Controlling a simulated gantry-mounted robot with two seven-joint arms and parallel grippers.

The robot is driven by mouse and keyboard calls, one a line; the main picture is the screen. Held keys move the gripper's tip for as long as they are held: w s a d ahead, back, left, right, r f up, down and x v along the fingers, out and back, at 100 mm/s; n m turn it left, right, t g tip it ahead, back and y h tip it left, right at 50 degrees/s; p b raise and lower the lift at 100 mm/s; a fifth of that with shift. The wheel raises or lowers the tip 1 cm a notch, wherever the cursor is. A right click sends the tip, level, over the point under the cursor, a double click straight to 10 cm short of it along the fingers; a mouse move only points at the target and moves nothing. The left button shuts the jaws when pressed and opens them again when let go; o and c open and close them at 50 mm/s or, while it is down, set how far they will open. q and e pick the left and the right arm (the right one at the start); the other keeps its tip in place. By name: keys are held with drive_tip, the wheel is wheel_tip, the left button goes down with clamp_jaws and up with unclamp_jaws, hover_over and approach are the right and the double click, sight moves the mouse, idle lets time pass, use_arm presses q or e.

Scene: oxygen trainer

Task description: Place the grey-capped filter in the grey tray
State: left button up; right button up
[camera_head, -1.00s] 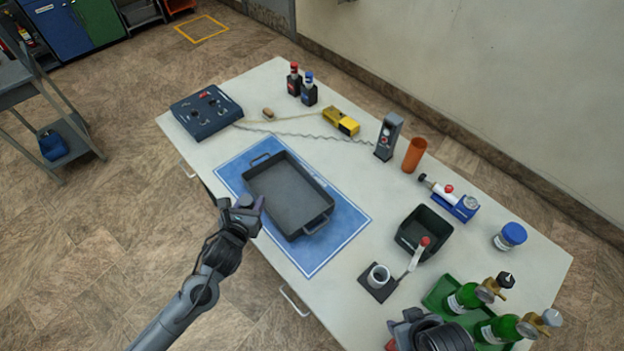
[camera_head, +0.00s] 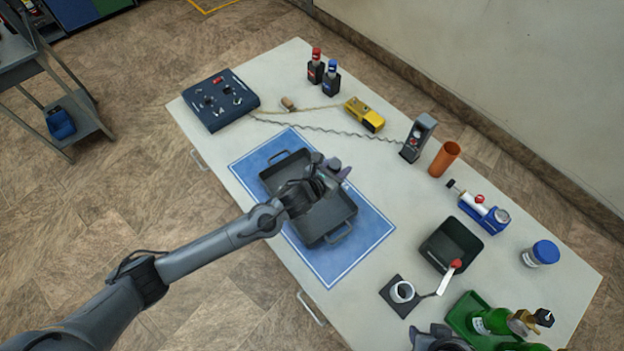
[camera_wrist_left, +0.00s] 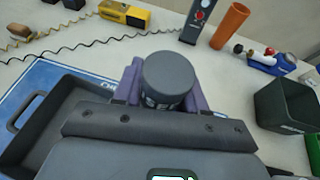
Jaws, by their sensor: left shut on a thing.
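The grey-capped filter (camera_wrist_left: 168,80) is held upright between the purple fingers of my left gripper in the left wrist view. Its grey round cap faces up and part of a label shows below the cap. In the head view my left gripper (camera_head: 335,172) is shut on the filter and is over the far right part of the grey tray (camera_head: 335,226). The tray has two handles and sits on a blue mat with a white border (camera_head: 372,232). My arm hides part of the tray. My right gripper (camera_head: 440,340) shows only partly at the bottom edge; its fingers are unclear.
A yellow device (camera_head: 364,114), a grey meter (camera_head: 417,138) and an orange cup (camera_head: 444,159) stand behind the tray. A control box (camera_head: 220,100) is at the left.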

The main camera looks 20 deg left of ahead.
use_arm(q)
drive_tip(key=s+a+f, duration=0.1)
drive_tip(key=a+f, duration=0.6)
drive_tip(key=f, duration=0.1)
drive_tip(key=shift+s+a+f+p, duration=0.15)
drive_tip(key=shift+a+f+p, duration=0.15)
drive_tip(key=shift+a+p, duration=0.1)
drive_tip(key=shift+f, duration=0.1)
drive_tip(key=o, duration=1.1)
